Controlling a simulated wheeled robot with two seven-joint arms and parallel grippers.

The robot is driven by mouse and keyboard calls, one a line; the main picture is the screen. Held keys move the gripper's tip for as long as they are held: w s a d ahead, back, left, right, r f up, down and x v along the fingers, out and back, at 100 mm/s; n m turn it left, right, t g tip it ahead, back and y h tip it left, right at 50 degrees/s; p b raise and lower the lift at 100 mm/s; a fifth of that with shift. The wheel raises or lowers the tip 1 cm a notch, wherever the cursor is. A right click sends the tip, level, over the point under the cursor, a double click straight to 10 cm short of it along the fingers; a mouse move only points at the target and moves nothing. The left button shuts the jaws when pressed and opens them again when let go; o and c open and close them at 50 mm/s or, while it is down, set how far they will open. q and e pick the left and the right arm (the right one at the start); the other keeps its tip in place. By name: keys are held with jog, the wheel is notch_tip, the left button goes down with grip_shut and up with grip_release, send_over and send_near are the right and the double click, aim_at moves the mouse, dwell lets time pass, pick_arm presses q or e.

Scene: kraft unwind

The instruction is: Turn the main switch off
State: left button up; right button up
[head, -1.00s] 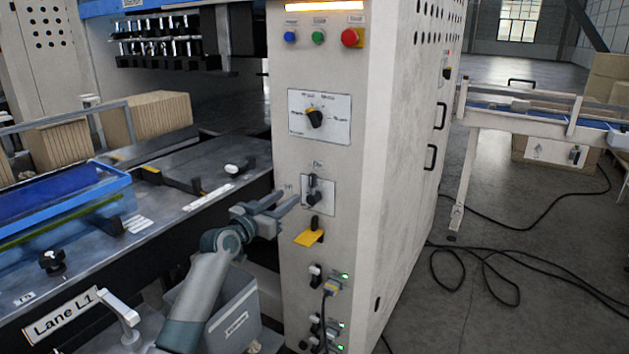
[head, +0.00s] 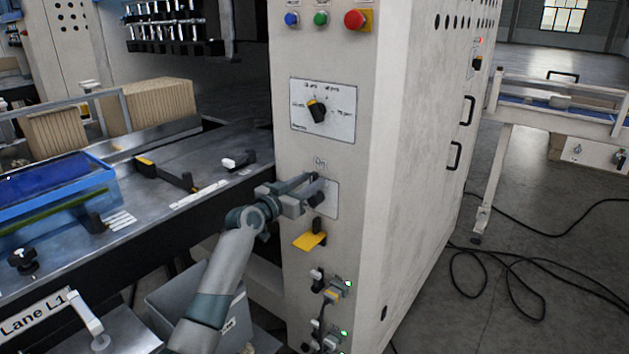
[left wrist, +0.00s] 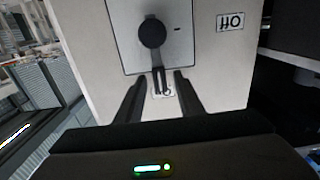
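The main switch is a black rotary knob with a handle (left wrist: 152,36) on a pale square plate (head: 331,205) on the white cabinet front. An "On" label (head: 320,162) sits above the plate, and the handle points up towards it. In the left wrist view, which is upside down, the "Off" label (left wrist: 230,20) is beside the plate. My left gripper (head: 313,187) is open at the switch. In the wrist view its fingers (left wrist: 160,88) stand on either side of the handle's end, with gaps. The fingers hide much of the handle in the head view. My right gripper is not in view.
Above the switch are a selector dial (head: 316,111) and a red button (head: 354,20). Just below are a yellow tag (head: 309,240) and small switches with green lights (head: 347,283). A conveyor table (head: 150,195) lies left. Black cables (head: 500,285) lie on the floor right.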

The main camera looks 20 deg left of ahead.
pick_arm(q)
grip_shut()
